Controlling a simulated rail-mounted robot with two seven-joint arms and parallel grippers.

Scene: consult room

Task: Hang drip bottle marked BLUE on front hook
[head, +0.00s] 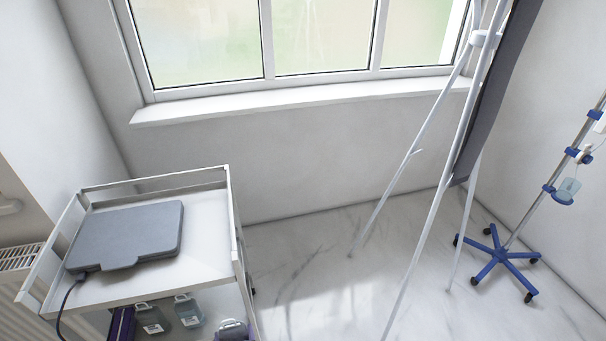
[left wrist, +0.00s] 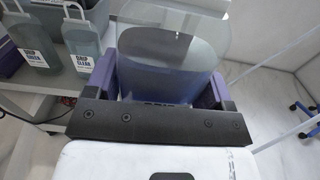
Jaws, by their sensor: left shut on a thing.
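My left gripper (head: 234,332) is at the bottom edge of the head view, just right of the trolley's lower-shelf bottles. In the left wrist view its purple fingers (left wrist: 162,88) are shut on a clear, blue-grey drip bottle (left wrist: 165,50). The top of its label shows, but its colour word is hidden behind the dark gripper bar. The drip stand (head: 532,215) is at the far right of the head view, with a blue wheeled base and blue clamps. My right gripper is not in view.
The white trolley (head: 205,215) carries a grey flat device (head: 128,236). Bottles labelled DRIP GREEN (left wrist: 32,45) and DRIP CLEAR (left wrist: 82,48) stand on its lower shelf. A white-legged easel (head: 466,125) stands between trolley and drip stand.

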